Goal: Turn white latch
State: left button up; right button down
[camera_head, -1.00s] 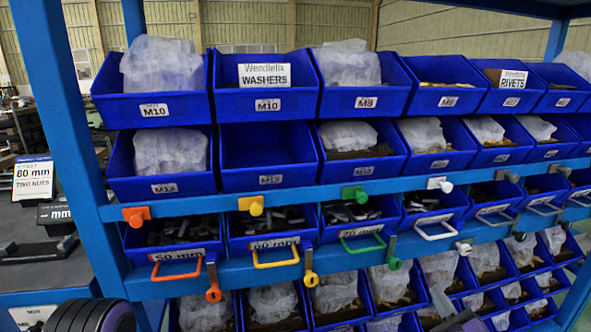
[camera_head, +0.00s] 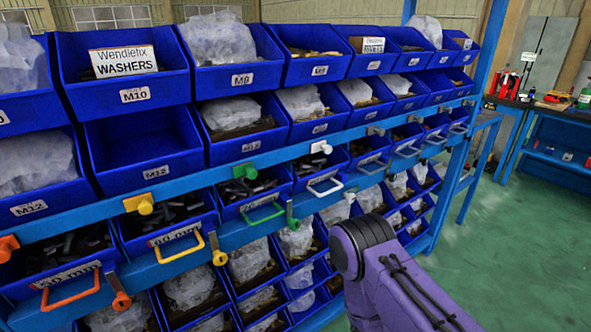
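The white latch (camera_head: 321,147) sits on the blue rail above a bin with a white handle (camera_head: 325,187). A pale piece at the lower rail (camera_head: 349,196), below and right of that handle, may be its lower counterpart. My purple arm comes in from the bottom right, and its dark rounded joint is in front of the lower bins, below the white handle. No gripper fingers show on this arm. My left gripper is not in view.
Yellow (camera_head: 139,204), green (camera_head: 244,171) and orange (camera_head: 8,247) latches sit along the same rail. Blue bins fill the rack above and below. Open green floor (camera_head: 500,220) lies to the right, with a workbench behind it.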

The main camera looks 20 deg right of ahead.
aim_at(348, 195)
jog(key=k, duration=0.5)
jog(key=z, duration=1.9)
jog(key=i, duration=0.45)
